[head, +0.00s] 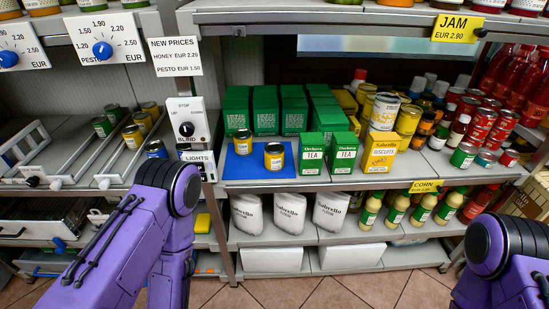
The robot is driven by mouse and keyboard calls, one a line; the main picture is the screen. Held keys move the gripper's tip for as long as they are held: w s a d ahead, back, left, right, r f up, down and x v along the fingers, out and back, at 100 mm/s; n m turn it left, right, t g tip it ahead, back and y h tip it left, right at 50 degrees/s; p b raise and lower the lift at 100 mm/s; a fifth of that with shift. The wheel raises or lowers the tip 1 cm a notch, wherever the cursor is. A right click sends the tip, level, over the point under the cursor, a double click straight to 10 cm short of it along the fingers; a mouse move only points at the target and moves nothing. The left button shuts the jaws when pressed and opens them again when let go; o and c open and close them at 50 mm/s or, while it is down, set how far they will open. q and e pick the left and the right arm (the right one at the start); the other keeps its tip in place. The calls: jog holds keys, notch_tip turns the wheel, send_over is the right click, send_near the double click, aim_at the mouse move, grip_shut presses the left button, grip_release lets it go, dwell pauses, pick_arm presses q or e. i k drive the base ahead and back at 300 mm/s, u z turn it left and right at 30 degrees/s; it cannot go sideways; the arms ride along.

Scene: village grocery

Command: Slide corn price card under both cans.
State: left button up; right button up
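The yellow price card reading CORN (425,186) is at the front edge of the middle shelf, to the right, above a row of yellow bottles. Two yellow-labelled cans with dark lids stand upright on a blue mat (238,171) on the middle shelf: a rear-left can (242,144) and a front-right can (274,158). The labels are too small to read, so I cannot tell which cans the task means. The card is apart from these cans. Both of my purple arms show in the lower part of the picture, but neither gripper is in view.
Green TEA boxes (312,154) and a yellow BISCUITS box (380,153) stand right of the mat. A switch panel (189,130) is at its left. Sabrello bags (289,213) and yellow bottles (420,210) stand below. Shelf edge near the CORN card is crowded with cans above.

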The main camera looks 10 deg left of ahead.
aim_at(427, 185)
jog(key=z, duration=0.25)
jog(key=k, duration=0.95)
jog(key=z, duration=0.9)
jog(key=i, duration=1)
jog(key=u, duration=0.45)
